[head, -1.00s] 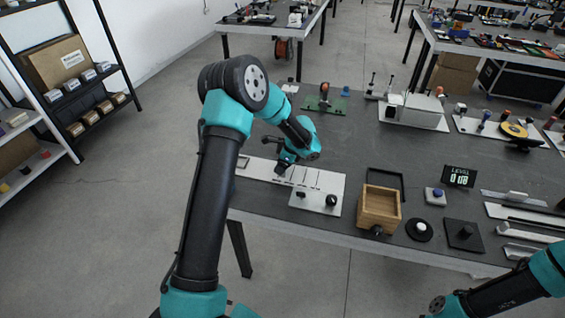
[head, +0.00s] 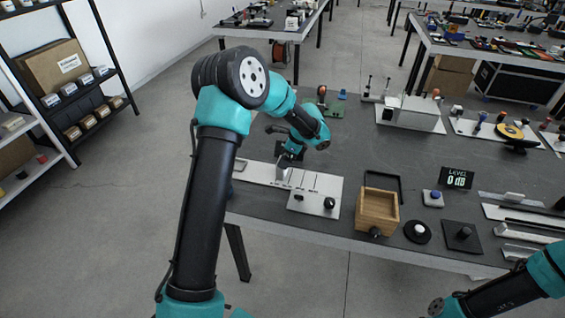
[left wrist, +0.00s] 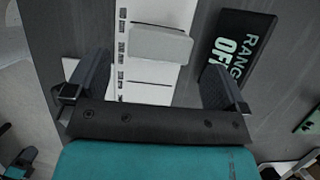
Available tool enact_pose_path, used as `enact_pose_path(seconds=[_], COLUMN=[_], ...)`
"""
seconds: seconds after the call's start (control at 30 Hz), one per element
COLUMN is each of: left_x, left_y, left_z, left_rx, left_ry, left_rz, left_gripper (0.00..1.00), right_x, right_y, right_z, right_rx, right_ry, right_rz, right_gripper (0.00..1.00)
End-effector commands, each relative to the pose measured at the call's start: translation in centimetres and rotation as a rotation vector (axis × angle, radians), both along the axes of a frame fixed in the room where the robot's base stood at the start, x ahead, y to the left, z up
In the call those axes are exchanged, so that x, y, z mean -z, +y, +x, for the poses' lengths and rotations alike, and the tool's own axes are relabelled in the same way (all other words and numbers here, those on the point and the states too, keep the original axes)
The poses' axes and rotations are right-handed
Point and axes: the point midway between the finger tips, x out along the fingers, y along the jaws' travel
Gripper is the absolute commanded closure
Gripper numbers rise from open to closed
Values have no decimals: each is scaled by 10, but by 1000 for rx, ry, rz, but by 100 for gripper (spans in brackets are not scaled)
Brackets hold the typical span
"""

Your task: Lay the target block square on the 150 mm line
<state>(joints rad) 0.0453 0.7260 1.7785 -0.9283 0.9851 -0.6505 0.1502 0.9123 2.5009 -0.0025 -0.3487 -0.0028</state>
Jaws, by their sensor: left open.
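The light grey target block (left wrist: 160,45) lies on the white marked strip (left wrist: 158,12) in the left wrist view, across the strip near its row of dark marks. The numbers on the marks are too small to read. My left gripper (left wrist: 150,88) is open, its fingers spread to either side with no contact on the block. In the head view my left gripper (head: 288,158) hangs just above the strip (head: 262,174), and the block (head: 283,172) shows small below it. My right gripper is out of frame; only part of that arm shows at the lower right.
A plate with black knobs (head: 316,204), a wooden box (head: 378,212) and a LEVEL display (head: 457,178) are to the right.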

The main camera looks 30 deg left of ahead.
Motion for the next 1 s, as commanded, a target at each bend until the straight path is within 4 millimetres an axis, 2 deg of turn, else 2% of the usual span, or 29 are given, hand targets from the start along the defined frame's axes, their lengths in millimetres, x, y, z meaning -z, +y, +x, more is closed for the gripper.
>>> enact_pose_path(seconds=[0.3,0.5,0.7,1.0], left_x=[-59,-87,-98,-98], left_y=[-23,-34,-39,-39], left_z=[7,10,11,11], left_rx=[1,1,-1,0], left_ry=[-4,-2,-1,0], left_rz=[0,0,-1,0], left_gripper=[0,0,0,0], right_x=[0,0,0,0], right_y=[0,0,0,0], right_z=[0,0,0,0], right_rx=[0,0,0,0], right_ry=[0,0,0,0], right_rz=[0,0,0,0], right_gripper=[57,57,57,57])
